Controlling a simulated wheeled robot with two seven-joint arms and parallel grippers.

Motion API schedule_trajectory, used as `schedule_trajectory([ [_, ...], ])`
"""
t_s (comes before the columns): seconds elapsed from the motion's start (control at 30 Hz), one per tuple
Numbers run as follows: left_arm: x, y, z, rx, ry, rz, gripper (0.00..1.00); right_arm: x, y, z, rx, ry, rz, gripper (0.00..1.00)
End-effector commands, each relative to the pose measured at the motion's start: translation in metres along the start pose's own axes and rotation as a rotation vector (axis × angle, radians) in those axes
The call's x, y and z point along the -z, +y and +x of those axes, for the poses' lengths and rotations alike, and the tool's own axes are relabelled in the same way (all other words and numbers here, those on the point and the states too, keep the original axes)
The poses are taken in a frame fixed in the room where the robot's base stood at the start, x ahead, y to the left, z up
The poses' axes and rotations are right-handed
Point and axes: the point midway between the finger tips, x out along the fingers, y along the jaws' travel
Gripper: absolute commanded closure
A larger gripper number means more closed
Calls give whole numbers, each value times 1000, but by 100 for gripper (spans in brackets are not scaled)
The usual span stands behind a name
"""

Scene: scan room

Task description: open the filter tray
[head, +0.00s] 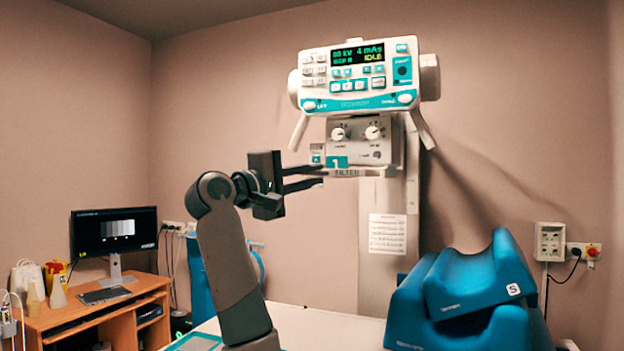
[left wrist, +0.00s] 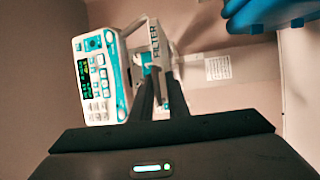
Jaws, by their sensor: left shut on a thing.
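The filter tray (head: 345,173) is a pale, thin slide marked FILTER, low on the collimator box (head: 352,138) under the x-ray head. In the left wrist view, the filter tray's label (left wrist: 155,38) shows just beyond the fingertips. My left gripper (head: 321,176) reaches in from the left, its two dark fingers at the tray's left end. It is shut on the filter tray there; the exact contact is partly hidden by the fingers. The fingers also show in the left wrist view (left wrist: 161,82). My right gripper is in neither view.
The control panel (head: 361,74) is above the tray, with handles hanging beside it. A pale tabletop (head: 325,328) lies below, with blue cushions (head: 467,290) at right. A desk (head: 95,317) with a monitor (head: 113,233) stands at left. Open air surrounds my left forearm.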

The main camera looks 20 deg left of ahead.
Motion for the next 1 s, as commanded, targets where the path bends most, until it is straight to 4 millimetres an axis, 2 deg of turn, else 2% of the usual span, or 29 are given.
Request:
schedule_trajectory([
  [0.03,0,10,-2,-19,4,6,100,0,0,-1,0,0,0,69],
  [0.07,0,10,-2,-19,4,6,100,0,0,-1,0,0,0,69],
  [0.1,0,10,-2,-19,4,6,76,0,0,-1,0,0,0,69],
  [0.13,1,9,-2,-19,4,6,74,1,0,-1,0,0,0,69],
  [0.77,1,2,-1,-6,2,1,74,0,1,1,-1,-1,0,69],
  [1.0,1,1,-16,-7,4,1,74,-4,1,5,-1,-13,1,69],
])
